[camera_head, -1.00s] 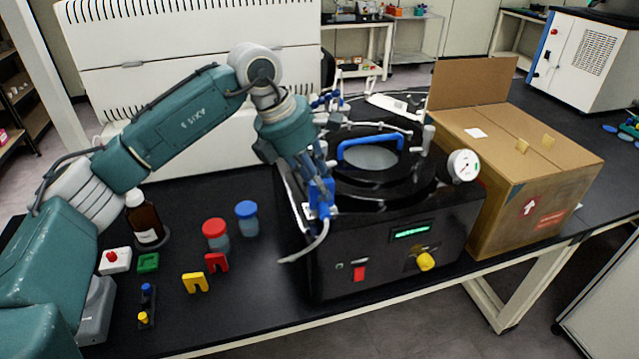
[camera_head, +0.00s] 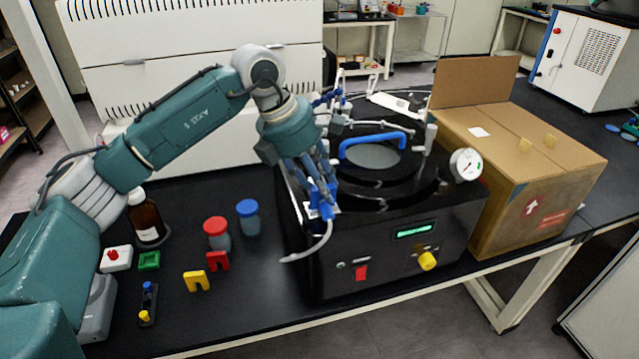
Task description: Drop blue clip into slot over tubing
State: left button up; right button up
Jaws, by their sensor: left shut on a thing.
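The blue clip (camera_head: 327,210) is at the tips of my left gripper (camera_head: 322,196), which is shut on it and points down at the left side of the black freeze dryer (camera_head: 400,262). The white tubing (camera_head: 318,250) hangs down just below the clip, in front of the dryer's left edge, and curves left at its lower end. The slot is hidden behind the gripper and clip, so I cannot tell how far the clip sits in it. My right gripper is not in view.
A red clip (camera_head: 218,262), a yellow clip (camera_head: 196,281) and a green clip (camera_head: 149,260) lie on the black bench. Red-lidded (camera_head: 216,232) and blue-lidded (camera_head: 248,216) jars and a brown bottle (camera_head: 146,220) stand left of the dryer. A cardboard box (camera_head: 535,190) stands right.

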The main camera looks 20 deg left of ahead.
pick_arm(q)
jog(key=shift+s+d+f, duration=0.1)
jog(key=shift+d+f, duration=0.1)
jog(key=shift+w+r+p, duration=0.35)
jog(key=shift+r+p, duration=0.1)
jog(key=shift+r, duration=0.25)
jog(key=shift+r+p, duration=0.45)
jog(key=shift+r, duration=0.55)
jog(key=shift+a, duration=0.1)
jog(key=shift+s, duration=0.1)
jog(key=o, duration=0.6)
jog(key=shift+c, duration=0.2)
jog(key=shift+r, duration=0.1)
